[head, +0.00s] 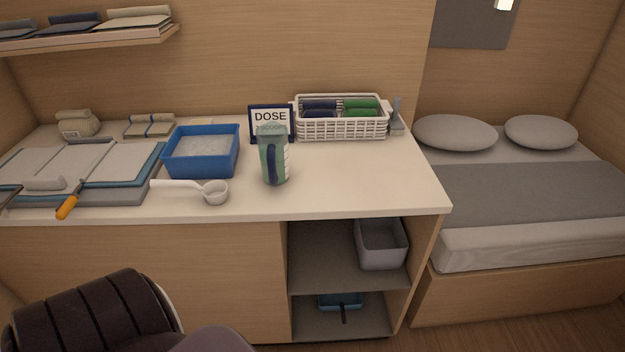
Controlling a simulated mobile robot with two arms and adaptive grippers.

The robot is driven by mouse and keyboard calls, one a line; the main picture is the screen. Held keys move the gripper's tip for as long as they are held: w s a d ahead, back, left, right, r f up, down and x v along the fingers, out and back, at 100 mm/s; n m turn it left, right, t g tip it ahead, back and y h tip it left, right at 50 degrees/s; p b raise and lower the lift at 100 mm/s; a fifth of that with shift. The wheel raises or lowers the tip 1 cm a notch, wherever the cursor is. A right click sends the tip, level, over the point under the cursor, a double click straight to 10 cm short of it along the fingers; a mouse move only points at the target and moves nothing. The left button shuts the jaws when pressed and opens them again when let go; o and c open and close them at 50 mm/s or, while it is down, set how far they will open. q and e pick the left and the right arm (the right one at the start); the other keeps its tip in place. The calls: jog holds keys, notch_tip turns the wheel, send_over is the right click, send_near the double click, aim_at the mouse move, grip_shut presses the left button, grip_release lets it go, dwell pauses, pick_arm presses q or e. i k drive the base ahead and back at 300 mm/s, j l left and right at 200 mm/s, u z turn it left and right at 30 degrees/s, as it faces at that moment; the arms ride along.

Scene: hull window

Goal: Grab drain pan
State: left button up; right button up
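A grey open-topped rectangular tub (382,256) sits on the upper shelf of the open cabinet under the counter, near its right side. It looks like a pan or bin and seems empty. A blue tray-like item (326,302) with a dark handle lies on the bottom shelf below, partly hidden in shadow. I cannot tell for certain which of the two is the drain pan. Neither of my grippers shows in the head view.
The counter (350,187) holds a blue tub of white powder (203,146), a white scoop (214,191), a green jug (274,157), a DOSE sign (270,116) and a white basket (342,129). A bed (540,195) stands right. The counter's front right is clear.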

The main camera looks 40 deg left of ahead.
aim_at(342, 302)
jog(key=u, duration=1.05)
jog(key=i+l+u, duration=0.15)
jog(key=l+u, duration=0.2)
jog(key=i+l+u, duration=0.15)
jog(key=l+u, duration=0.5)
jog(key=i, duration=0.05)
